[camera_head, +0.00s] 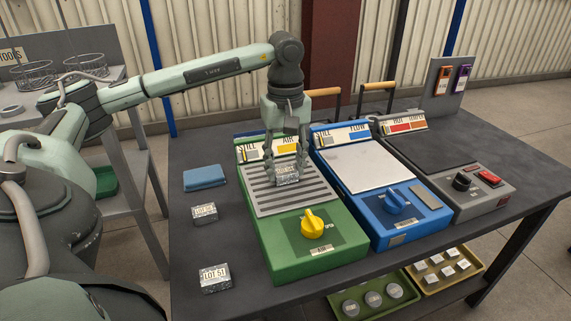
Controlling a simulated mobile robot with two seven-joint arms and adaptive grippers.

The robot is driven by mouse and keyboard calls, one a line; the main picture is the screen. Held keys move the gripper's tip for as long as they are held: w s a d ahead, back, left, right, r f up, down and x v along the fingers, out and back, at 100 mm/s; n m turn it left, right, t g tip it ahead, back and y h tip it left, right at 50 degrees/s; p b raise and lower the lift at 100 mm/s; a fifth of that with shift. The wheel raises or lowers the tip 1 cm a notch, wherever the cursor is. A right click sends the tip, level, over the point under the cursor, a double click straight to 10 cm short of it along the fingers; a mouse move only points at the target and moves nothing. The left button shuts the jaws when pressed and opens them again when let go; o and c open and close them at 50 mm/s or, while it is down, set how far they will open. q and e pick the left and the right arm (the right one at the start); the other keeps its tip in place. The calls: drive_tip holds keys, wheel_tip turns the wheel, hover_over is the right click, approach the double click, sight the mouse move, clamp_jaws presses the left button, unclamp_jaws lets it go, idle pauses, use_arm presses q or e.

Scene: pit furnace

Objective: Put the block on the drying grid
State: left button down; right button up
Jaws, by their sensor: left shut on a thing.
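A small grey metal block (287,176) with a pale label is between the fingers of my left gripper (286,168). The gripper points straight down and is shut on the block. The block is over the upper middle of the dark slatted drying grid (296,199) on the green unit (277,263). It looks at or very near the slats; I cannot tell whether it touches them. The label is too small to read surely. My right gripper is not in view.
Two more labelled blocks, one (204,213) and one marked LOT 51 (215,278), lie left of the green unit, near a blue pad (205,177). A blue unit (385,205) and a grey unit (460,185) stand to the right. Trays (374,313) sit below the table.

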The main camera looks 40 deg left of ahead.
use_arm(q)
drive_tip(key=shift+f, duration=0.1)
drive_tip(key=c, duration=1.3)
unclamp_jaws()
drive_tip(key=o, duration=0.4)
drive_tip(key=shift+o, duration=0.2)
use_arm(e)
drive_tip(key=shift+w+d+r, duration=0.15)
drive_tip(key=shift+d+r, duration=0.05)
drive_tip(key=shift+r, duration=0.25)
